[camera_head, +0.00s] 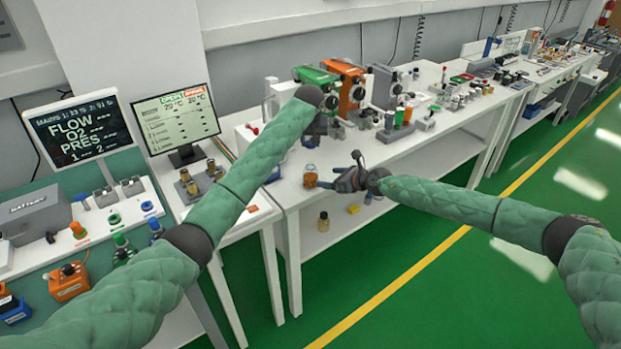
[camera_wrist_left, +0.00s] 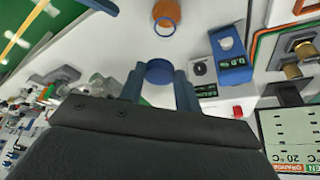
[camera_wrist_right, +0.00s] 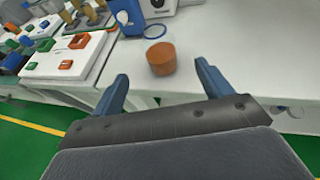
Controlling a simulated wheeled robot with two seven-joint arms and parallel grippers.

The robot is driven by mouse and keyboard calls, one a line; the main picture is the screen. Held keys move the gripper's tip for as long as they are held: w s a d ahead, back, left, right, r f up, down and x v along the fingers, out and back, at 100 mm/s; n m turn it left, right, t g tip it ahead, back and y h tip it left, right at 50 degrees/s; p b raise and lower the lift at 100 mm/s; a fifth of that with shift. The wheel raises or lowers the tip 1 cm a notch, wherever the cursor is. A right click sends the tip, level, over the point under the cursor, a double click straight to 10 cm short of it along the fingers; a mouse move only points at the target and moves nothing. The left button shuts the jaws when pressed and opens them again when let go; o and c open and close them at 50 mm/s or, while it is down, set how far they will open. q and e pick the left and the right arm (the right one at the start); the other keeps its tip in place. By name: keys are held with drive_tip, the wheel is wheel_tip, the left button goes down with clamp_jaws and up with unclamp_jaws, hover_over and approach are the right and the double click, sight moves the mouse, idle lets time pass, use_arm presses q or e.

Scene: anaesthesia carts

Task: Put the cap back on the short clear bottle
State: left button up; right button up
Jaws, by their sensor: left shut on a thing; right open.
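The short clear bottle (camera_head: 310,178) stands upright near the table's front left edge, with orange contents. In the right wrist view its orange contents (camera_wrist_right: 161,60) show below a thin blue ring at its open top. My left gripper (camera_wrist_left: 160,88) is shut on a round dark blue cap (camera_wrist_left: 160,71). In the left wrist view the bottle (camera_wrist_left: 166,12) is beyond the cap, apart from it. In the head view the left gripper is above and behind the bottle. My right gripper (camera_wrist_right: 161,74) is open, with the bottle ahead between its fingers, apparently not touching it.
A blue-and-white device (camera_wrist_left: 230,58) stands near the bottle. Green and orange machines (camera_head: 350,88) stand at the back of the white table (camera_head: 400,158). A monitor (camera_head: 177,120) is on the left. A capped bottle (camera_head: 323,222) is on the lower shelf. The tabletop right of the bottle is partly clear.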

sight(307, 175)
idle(0.3)
drive_tip(key=shift+x, duration=6)
drive_tip(key=shift+f, duration=0.1)
drive_tip(key=c, duration=1.5)
use_arm(q)
drive_tip(key=shift+s+f, duration=0.1)
drive_tip(key=shift+f, duration=2.35)
drive_tip(key=shift+f, duration=0.1)
drive_tip(key=shift+f, duration=0.8)
drive_tip(key=shift+f, duration=0.5)
